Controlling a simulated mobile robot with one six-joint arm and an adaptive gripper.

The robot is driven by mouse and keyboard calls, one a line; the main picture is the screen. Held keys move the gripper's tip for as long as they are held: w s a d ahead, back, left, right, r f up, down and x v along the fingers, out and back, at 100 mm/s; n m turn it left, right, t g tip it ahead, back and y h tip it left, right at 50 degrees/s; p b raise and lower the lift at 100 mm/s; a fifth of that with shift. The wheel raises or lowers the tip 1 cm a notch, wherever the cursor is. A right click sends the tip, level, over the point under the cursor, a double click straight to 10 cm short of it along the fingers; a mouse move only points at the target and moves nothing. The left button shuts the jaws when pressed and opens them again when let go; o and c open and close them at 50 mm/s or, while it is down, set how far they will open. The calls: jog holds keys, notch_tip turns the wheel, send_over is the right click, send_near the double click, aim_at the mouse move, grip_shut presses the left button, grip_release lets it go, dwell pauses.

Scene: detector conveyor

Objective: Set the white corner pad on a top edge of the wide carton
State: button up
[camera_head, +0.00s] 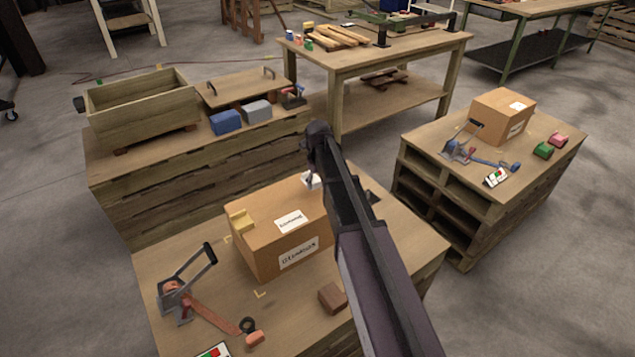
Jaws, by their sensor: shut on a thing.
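The wide carton (262,259) stands on the front wooden table, with labels on its top and front. My gripper (313,171) points down at the far right part of the carton's top, and my arm crosses in front of the carton's right side. The gripper is shut on the white corner pad (311,181), which shows as a small white piece under the fingers. The pad is at or just above the carton's far top edge; I cannot tell whether it touches. A yellowish corner pad (241,222) sits on the carton's left top edge.
A smaller carton (500,115) stands on the right pallet table. A wooden crate (140,105) stands at back left.

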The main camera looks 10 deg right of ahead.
jog(key=shift+f+b, duration=2.1)
jog(key=shift+f, duration=0.05)
jog(key=o, duration=1.1)
jog(key=shift+c, duration=0.2)
jog(key=shift+r, duration=0.25)
notch_tip(320, 180, up, 9)
jog(key=p, duration=0.9)
dwell(0.6)
